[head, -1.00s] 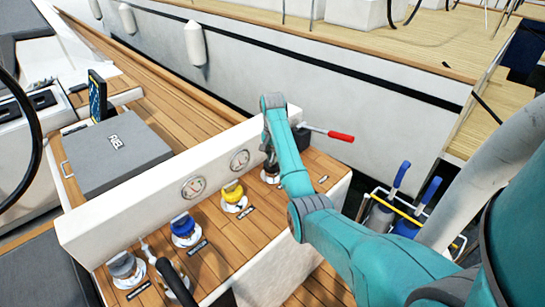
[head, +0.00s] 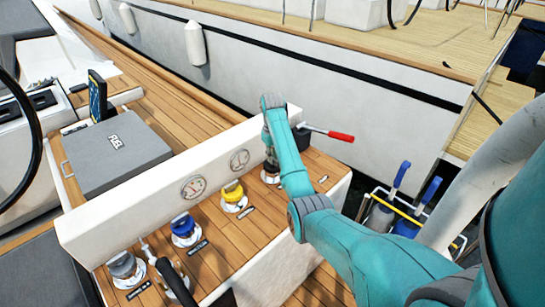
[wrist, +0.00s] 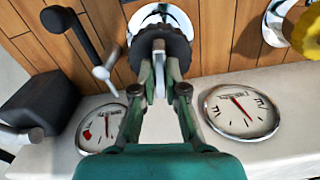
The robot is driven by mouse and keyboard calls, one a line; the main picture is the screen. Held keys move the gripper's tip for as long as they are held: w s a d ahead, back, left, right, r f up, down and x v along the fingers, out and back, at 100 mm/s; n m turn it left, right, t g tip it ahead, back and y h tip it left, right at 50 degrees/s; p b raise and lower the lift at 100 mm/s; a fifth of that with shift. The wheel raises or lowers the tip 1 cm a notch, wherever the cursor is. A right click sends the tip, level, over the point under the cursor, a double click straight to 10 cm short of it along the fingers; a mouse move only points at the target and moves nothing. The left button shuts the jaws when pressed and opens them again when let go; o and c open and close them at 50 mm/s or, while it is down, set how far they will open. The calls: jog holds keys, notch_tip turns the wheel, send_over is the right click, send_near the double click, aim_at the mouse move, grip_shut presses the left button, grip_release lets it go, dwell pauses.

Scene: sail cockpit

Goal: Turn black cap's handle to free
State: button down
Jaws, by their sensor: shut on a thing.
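The black cap (wrist: 152,42) sits on a round chrome deck fitting (wrist: 172,14) in the wooden top. It is dark and ribbed, with a narrow pale upright handle (wrist: 159,72). My gripper (wrist: 160,65) reaches it from the wall side in the wrist view, its two green fingers closed on the handle. In the head view the black cap (head: 269,166) stands at the right end of the row, partly hidden by my teal arm. No label by the black cap is readable.
A yellow cap (head: 232,191), a blue cap (head: 183,226) and a grey cap (head: 122,265) stand in the same row. Two gauges (head: 193,187) are on the white wall behind. A red-handled lever (head: 340,136) and a black block (wrist: 45,108) are close to my gripper.

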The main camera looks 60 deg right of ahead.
jog(key=shift+n, duration=1)
jog(key=c, duration=1.2)
grip_release()
